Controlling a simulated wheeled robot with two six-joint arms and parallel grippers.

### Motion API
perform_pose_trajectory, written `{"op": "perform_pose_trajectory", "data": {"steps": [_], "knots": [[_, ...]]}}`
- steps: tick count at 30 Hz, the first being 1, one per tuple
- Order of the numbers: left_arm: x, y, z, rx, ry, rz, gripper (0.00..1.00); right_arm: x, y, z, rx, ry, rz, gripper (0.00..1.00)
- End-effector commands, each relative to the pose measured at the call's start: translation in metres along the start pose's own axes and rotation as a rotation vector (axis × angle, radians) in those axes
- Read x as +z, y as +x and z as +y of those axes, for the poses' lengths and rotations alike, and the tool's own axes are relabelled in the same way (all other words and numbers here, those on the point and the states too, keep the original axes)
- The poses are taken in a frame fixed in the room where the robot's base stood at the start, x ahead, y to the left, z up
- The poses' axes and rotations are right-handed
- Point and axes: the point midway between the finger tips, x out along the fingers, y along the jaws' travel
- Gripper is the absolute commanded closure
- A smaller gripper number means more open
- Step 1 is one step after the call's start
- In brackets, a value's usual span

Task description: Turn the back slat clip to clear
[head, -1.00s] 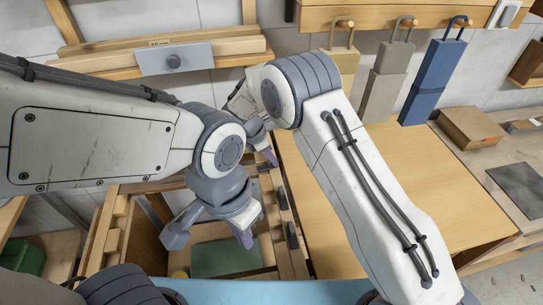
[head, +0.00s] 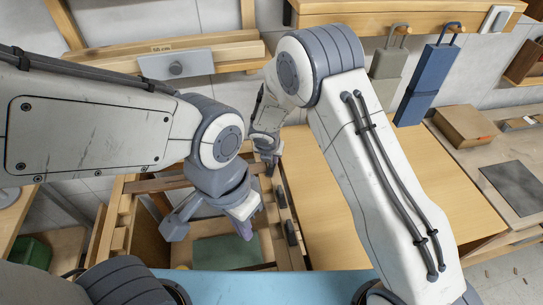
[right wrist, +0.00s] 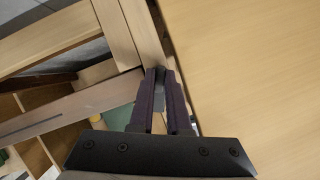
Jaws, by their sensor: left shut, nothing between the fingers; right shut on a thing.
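The back slat clip (right wrist: 158,74) is a small dark piece at the end of a wooden rail. My right gripper (right wrist: 160,82) is shut on it, its fingers pointing down along the rail. In the head view my right gripper (head: 267,160) is small and hides most of this clip. Two more dark clips, the middle one (head: 281,198) and the front one (head: 291,232), sit on the same rail (head: 272,225). My left gripper (head: 246,230) is shut and empty above the open frame.
A wide wooden board (head: 345,215) lies right of the rail. A green pad (head: 228,251) shows low inside the frame. Grey (head: 386,80) and blue (head: 430,80) hanging pieces are on the back wall. A brown box (head: 466,127) stands on the right bench.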

Motion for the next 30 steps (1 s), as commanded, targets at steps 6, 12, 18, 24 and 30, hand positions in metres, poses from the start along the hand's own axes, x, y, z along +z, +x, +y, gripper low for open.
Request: {"op": "perform_pose_trajectory", "data": {"steps": [6, 12, 18, 24, 30], "knots": [[0.0, -0.006, 0.001, 0.0, 0.0, 0.0, 1.0, 0.001, -0.002, -0.001, 0.074, -0.171, -0.001, 1.0], [-0.001, -0.01, 0.001, 0.0, -0.001, 0.0, 1.0, 0.001, -0.001, -0.002, 0.124, -0.294, -0.001, 1.0], [-0.001, -0.012, 0.001, 0.0, -0.001, 0.0, 1.0, 0.002, -0.001, -0.002, 0.157, -0.371, -0.002, 1.0], [-0.001, -0.013, 0.001, 0.0, -0.001, 0.0, 1.0, 0.002, -0.001, -0.001, 0.172, -0.408, -0.003, 1.0], [-0.001, -0.013, 0.001, 0.0, -0.001, 0.0, 1.0, 0.002, -0.001, -0.001, 0.176, -0.417, -0.004, 1.0]]}}
